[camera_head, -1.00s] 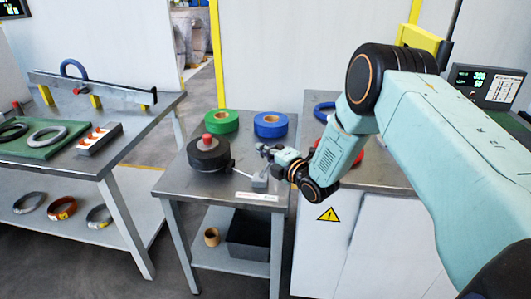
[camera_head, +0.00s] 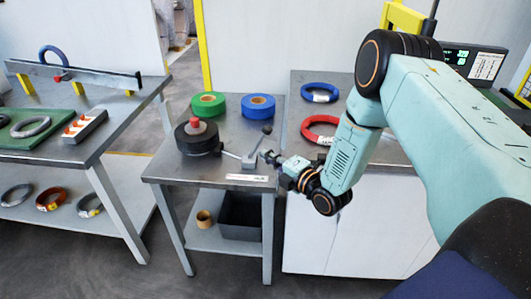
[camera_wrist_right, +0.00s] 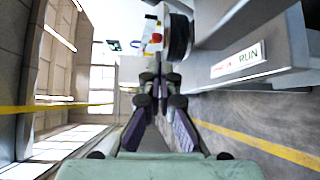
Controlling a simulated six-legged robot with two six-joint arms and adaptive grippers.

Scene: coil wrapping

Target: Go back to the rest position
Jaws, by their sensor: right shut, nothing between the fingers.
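My right arm comes in from the right in the head view. Its gripper (camera_head: 268,156) is shut and empty, at the right edge of the small metal table (camera_head: 165,168), beside a small grey lever device (camera_head: 255,148). In the right wrist view its fingers (camera_wrist_right: 160,82) are together with nothing between them. The black roll with a red knob (camera_head: 197,140) is on the table, left of the gripper; the roll also shows in the wrist view (camera_wrist_right: 180,37). My left gripper is not in view.
Green (camera_head: 208,104) and blue (camera_head: 258,105) tape rolls lie at the back of the small table. Red (camera_head: 320,129) and blue (camera_head: 320,92) coils lie on the cabinet to the right. A workbench (camera_head: 118,125) stands at left. Floor between workbench and small table is clear.

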